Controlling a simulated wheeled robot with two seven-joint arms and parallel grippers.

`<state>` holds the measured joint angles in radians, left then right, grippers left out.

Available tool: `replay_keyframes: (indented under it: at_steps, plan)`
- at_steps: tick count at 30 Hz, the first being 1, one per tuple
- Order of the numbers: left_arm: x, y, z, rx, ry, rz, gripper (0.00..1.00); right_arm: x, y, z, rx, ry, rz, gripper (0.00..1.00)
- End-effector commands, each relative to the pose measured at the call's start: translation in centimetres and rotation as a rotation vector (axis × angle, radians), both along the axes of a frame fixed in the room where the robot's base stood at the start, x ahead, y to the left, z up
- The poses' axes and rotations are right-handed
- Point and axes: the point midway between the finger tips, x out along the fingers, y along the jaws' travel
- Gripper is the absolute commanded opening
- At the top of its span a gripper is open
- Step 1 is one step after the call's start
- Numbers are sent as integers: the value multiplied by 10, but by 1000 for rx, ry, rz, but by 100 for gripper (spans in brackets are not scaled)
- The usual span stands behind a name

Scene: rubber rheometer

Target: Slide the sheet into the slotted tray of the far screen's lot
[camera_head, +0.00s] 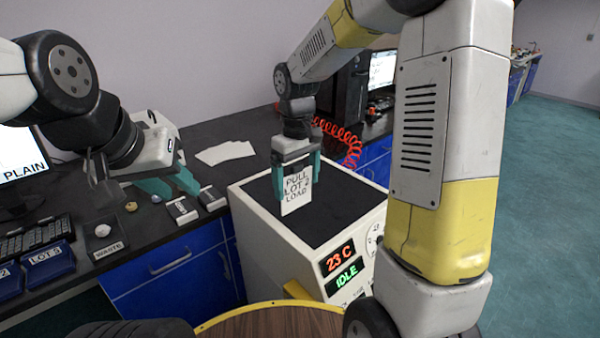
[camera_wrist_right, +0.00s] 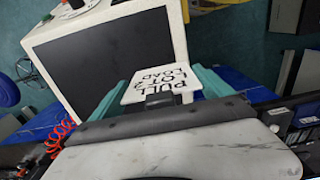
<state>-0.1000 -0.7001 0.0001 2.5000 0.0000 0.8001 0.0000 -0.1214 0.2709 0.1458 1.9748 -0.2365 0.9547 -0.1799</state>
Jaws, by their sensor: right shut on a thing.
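My right gripper (camera_head: 297,180) is shut on a white sheet (camera_head: 296,192) printed "PULL LOT 2 LOAD". It holds the sheet over the machine's black top; the sheet also shows between the teal fingers in the right wrist view (camera_wrist_right: 158,83). The far screen (camera_head: 383,69) is lit at the back, its text too small to read. Two small dark trays with white labels (camera_head: 181,210) (camera_head: 212,197) stand on the bench left of the machine; I cannot read them or tell whether they are slotted. My left gripper (camera_head: 168,185) is open and empty just behind them.
The white machine (camera_head: 312,262) shows "23 C" and "IDLE". Blue trays, one marked "LOT 3" (camera_head: 47,262), and a "WASTE" tray (camera_head: 104,236) sit front left by a keyboard (camera_head: 38,237). A near screen (camera_head: 20,160) reads "PLAIN". Loose papers (camera_head: 225,152) and a red coiled hose (camera_head: 345,138) lie behind.

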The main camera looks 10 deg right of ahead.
Motion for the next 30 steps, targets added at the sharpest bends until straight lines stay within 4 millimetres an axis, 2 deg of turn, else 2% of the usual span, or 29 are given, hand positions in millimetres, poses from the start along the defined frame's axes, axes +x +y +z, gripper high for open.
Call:
replay_keyframes:
  at_steps: [1, 4, 10, 14, 22, 30]
  plan:
    - [0, 0, 0, 0, 0, 0, 36, 13, -7, -2, 1, 1, -5, 52]
    - [0, 0, 0, 0, 0, 0, 36, 35, -19, -4, 1, -1, -4, 52]
    - [0, 0, 0, 0, 0, 0, 36, 61, -33, -7, 0, -1, -2, 52]
    - [0, 0, 0, 0, 0, 0, 36, 65, -35, -10, 0, 0, 1, 52]
    - [0, 0, 0, 0, 0, 0, 36, 64, -34, -42, 0, 2, 0, 52]
    - [0, 0, 0, 0, 0, 0, 36, 64, -34, -43, 0, 0, 0, 52]
